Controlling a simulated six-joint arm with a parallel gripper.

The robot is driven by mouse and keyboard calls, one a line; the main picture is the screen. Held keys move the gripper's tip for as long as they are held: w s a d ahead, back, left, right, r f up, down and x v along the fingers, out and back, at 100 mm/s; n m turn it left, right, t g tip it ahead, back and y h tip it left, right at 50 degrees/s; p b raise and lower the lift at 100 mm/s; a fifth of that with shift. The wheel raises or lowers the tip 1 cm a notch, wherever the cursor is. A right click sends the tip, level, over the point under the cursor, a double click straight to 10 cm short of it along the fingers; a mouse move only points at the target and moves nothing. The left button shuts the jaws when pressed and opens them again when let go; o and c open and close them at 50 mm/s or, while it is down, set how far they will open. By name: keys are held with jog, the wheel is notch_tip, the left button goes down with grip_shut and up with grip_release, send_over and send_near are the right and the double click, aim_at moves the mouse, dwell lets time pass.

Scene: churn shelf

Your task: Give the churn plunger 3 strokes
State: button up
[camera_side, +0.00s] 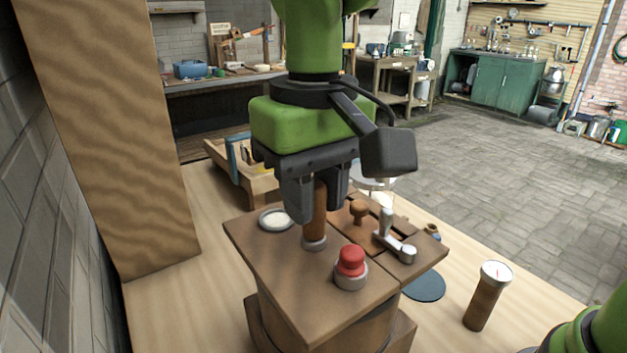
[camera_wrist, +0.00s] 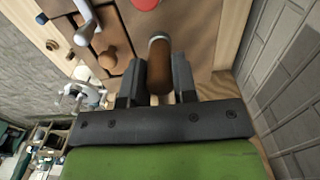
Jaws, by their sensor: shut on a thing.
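The churn is a brown wooden box (camera_side: 265,251) with a flat top. Its plunger is an upright brown wooden handle (camera_side: 314,222) rising through a grey collar (camera_side: 314,243) in the top. My gripper (camera_side: 318,205) points down and is shut on the plunger handle, with its fingertips a little above the collar. In the wrist view the handle (camera_wrist: 159,68) stands between the two dark fingers (camera_wrist: 157,85). The plunger's lower part is hidden inside the churn.
On the churn top are a red button (camera_side: 351,261), a metal crank (camera_side: 395,243), a wooden knob (camera_side: 358,210) and a round white dial (camera_side: 276,219). A brown cylinder with a gauge face (camera_side: 487,296) stands right. A tall wooden panel (camera_side: 110,130) stands left. A wooden crate (camera_side: 240,180) lies behind.

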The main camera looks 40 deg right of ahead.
jog(key=shift+r, duration=2.7)
jog(key=shift+f, duration=2.7)
jog(key=o, duration=1)
jog(key=shift+c, duration=0.2)
jog(key=shift+r, duration=0.1)
